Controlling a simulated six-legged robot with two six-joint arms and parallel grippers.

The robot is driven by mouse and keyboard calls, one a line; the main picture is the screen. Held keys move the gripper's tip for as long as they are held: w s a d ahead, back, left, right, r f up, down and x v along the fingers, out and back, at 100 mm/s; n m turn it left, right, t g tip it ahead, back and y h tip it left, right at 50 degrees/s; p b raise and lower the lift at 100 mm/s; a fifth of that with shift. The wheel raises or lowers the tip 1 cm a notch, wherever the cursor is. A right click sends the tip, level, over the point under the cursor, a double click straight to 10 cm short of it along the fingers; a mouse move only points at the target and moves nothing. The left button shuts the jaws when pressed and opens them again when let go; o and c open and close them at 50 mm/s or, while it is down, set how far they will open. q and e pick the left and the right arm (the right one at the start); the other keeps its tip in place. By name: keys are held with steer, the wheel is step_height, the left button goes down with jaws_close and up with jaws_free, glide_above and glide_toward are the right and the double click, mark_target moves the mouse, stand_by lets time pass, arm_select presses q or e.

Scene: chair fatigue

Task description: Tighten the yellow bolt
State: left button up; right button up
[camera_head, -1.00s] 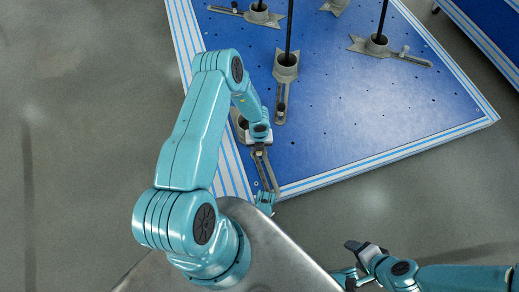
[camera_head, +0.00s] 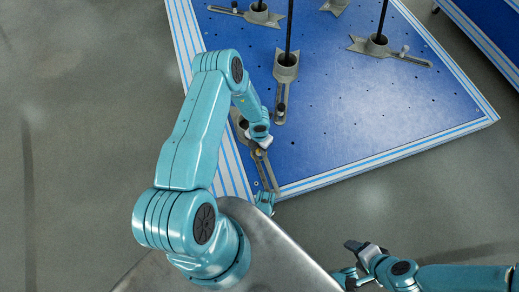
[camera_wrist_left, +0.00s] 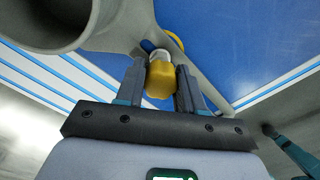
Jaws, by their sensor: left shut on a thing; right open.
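The yellow bolt (camera_wrist_left: 160,78) shows in the left wrist view, with a pale collar at its far end. It sits at a grey metal bracket on the blue platform (camera_head: 340,120). My left gripper (camera_wrist_left: 161,82) is shut on the bolt, one finger on each side. In the head view my left gripper (camera_head: 260,150) is low over the bracket (camera_head: 268,172) near the platform's front corner, and the bolt is mostly hidden there. My right gripper (camera_head: 357,256) is open and empty, off the platform at the lower right.
Other grey brackets with black upright rods stand on the platform, one (camera_head: 286,70) just beyond my left gripper and another (camera_head: 376,45) at the right. A round grey socket (camera_wrist_left: 52,18) lies close to my left gripper. A second blue platform (camera_head: 490,25) is at the upper right.

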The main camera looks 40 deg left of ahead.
arm_select(q)
steer(key=o, duration=1)
steer(key=shift+o, duration=0.2)
steer(key=n, duration=0.4)
steer(key=n, duration=0.4)
steer(key=n, duration=0.4)
